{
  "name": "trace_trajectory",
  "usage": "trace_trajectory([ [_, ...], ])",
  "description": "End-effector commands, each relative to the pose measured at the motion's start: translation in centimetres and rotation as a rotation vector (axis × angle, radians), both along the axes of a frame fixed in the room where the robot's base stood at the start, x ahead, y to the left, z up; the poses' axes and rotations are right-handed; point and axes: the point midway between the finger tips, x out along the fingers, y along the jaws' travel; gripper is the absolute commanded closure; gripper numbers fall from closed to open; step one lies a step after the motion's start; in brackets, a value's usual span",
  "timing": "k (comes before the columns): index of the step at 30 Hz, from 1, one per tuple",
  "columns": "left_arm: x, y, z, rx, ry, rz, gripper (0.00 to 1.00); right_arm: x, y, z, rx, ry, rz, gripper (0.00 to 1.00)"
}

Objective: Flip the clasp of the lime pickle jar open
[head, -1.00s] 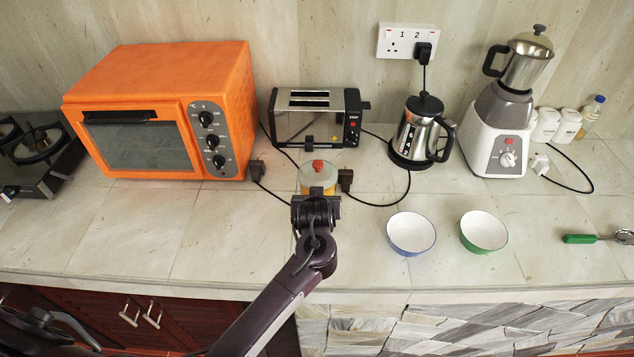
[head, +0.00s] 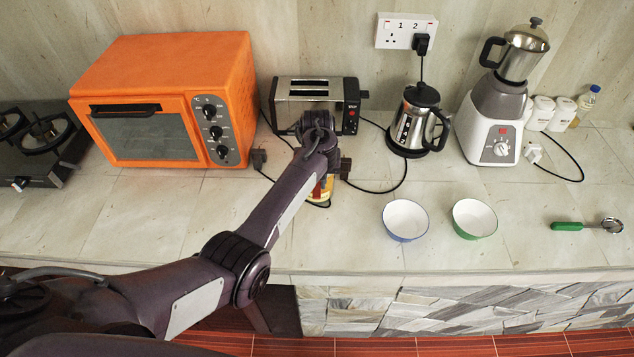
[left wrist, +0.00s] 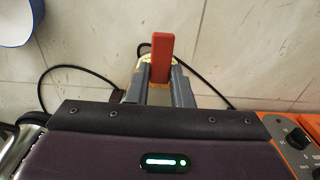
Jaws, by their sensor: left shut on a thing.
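The lime pickle jar (head: 322,190) stands on the counter in front of the toaster. In the head view my left arm covers most of it, and only a yellow and red part of its side shows. In the left wrist view its pale top (left wrist: 144,67) shows behind the fingers. The red clasp (left wrist: 162,52) stands up between the two grey fingers of my left gripper (left wrist: 162,82), which is shut on it. In the head view the left gripper (head: 316,128) is above the jar, its fingertips hidden. My right gripper is not in view.
An orange oven (head: 165,100) stands left of the jar and a toaster (head: 312,98) behind it. A kettle (head: 418,122), a blender (head: 498,100) and black cables are to the right. Two bowls (head: 405,220) (head: 474,218) stand front right. The counter's front left is clear.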

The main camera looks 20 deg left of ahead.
Motion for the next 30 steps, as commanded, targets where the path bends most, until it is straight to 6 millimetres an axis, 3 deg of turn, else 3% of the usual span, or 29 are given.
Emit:
trace_trajectory([
  [9,0.35,0.08,0.13,-0.028,0.095,0.000,1.00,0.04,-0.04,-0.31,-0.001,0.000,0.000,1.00],
  [24,0.30,0.09,0.06,-0.031,0.110,0.000,1.00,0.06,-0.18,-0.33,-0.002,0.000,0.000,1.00],
  [25,0.30,0.09,0.06,-0.031,0.110,0.000,0.77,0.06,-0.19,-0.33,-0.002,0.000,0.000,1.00],
  [30,0.31,0.09,0.07,-0.031,0.110,0.000,0.58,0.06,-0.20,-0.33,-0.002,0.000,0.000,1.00],
])
